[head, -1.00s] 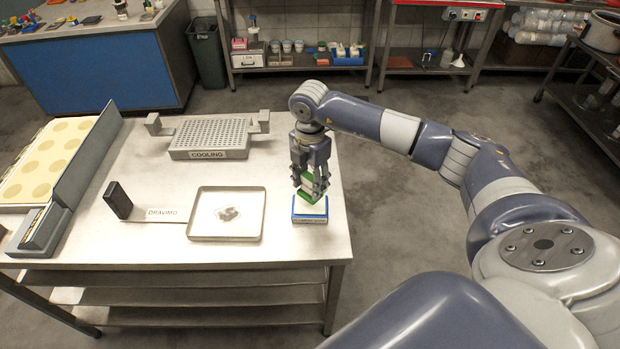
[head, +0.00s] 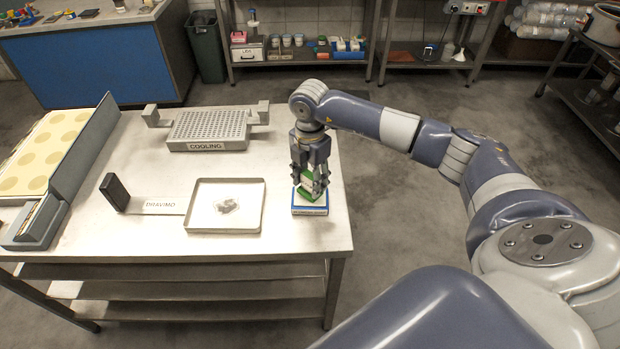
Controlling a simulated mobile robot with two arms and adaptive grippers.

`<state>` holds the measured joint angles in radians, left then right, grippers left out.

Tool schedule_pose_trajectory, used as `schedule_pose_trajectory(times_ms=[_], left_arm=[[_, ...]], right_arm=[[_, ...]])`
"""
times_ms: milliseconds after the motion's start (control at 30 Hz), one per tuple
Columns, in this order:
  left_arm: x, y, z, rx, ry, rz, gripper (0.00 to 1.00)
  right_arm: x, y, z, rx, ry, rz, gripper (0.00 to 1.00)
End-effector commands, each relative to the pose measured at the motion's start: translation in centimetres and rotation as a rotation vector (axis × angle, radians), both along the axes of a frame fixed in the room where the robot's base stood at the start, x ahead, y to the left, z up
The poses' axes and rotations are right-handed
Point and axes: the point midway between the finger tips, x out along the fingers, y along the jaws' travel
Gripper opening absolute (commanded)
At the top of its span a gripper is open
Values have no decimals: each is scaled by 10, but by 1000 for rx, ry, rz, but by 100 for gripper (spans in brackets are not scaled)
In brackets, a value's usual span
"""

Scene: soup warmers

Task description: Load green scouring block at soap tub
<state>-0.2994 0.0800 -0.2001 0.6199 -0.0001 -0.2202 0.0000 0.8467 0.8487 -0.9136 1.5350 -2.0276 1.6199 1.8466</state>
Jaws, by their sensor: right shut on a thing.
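The green scouring block (head: 308,195) is between the fingers of my right gripper (head: 310,188), which points straight down and is shut on it. The block is right at the top of the small blue and white tub (head: 310,210), which looks like the soap tub. The fingers hide part of the block and of the tub's top, so I cannot tell how deep the block sits or whether it touches. The tub stands near the right front corner of the steel table. My left gripper is not in view.
A shallow tray (head: 252,223) with a dark smear lies left of the tub, beside a DRAVIMO plate (head: 165,206). A perforated COOLING rack (head: 208,132) stands behind. The table's right edge (head: 345,215) is close to the tub.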

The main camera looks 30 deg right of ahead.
Motion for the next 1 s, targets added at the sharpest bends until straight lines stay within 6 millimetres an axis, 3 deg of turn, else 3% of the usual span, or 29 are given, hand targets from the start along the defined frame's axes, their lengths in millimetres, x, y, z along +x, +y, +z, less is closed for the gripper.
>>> schedule_pose_trajectory(times_ms=[1000], left_arm=[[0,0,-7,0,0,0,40]], right_arm=[[0,0,-10,0,0,0,24]])
